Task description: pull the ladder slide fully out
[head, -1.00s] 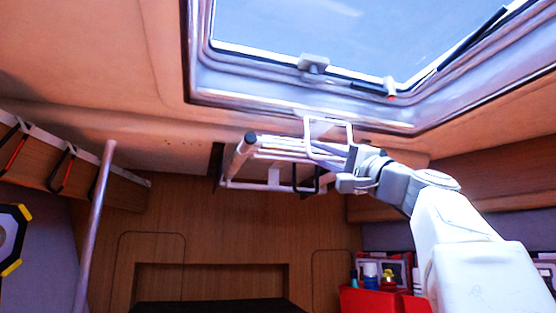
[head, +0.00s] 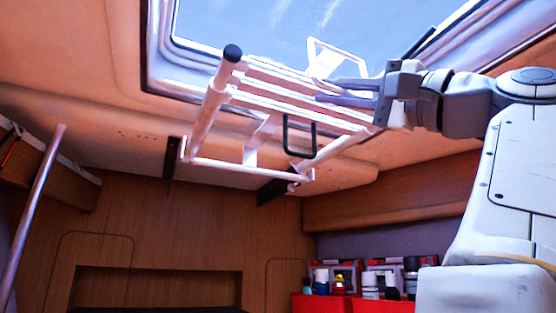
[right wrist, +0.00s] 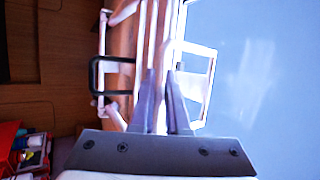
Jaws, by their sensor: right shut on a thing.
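The white ladder slide (head: 205,115) hangs below the ceiling, its rails reaching out towards me under the skylight. Its left post has a black end cap. A black loop (head: 300,150) and a white frame (head: 337,60) sit on it. My right gripper (head: 322,92) comes in from the right, its fingers shut on a pale bar of the ladder. In the right wrist view the ladder bars (right wrist: 152,40) run up from between my grey fingers (right wrist: 164,82). The exact grip is partly hidden by the fingers. My left gripper is not in view.
The skylight (head: 330,25) with its raised frame is close above the ladder. A metal pole (head: 35,210) stands at the left. Red bins (head: 335,302) with bottles stand low at the right. The space below the ladder looks clear.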

